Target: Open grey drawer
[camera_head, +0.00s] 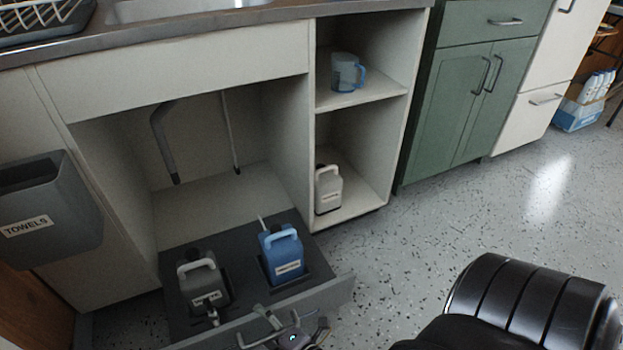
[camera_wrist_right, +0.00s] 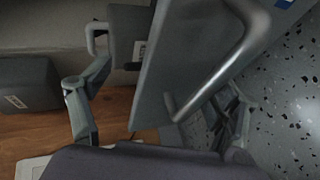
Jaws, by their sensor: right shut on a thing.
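The grey drawer (camera_head: 332,292) stands pulled out from the bottom of the open sink cabinet, with its inside showing. Its bar handle is on the front panel, low in the head view and large in the wrist view (camera_wrist_right: 225,65). My right gripper (camera_head: 268,322) is at the drawer's front, by the handle. In the wrist view its fingers (camera_wrist_right: 160,95) lie on either side of the front panel (camera_wrist_right: 178,55), and it is shut on the drawer; the exact contact is hard to see. My left gripper is not in view.
A grey jug (camera_head: 202,285) and a blue jug (camera_head: 282,257) stand in the drawer. A towel bin (camera_head: 50,205) hangs at the left. A white jug (camera_head: 328,190) and a blue-handled clear jug (camera_head: 345,72) stand on shelves. Speckled floor is free right of the drawer; a black rounded object (camera_head: 530,305) is at the lower right.

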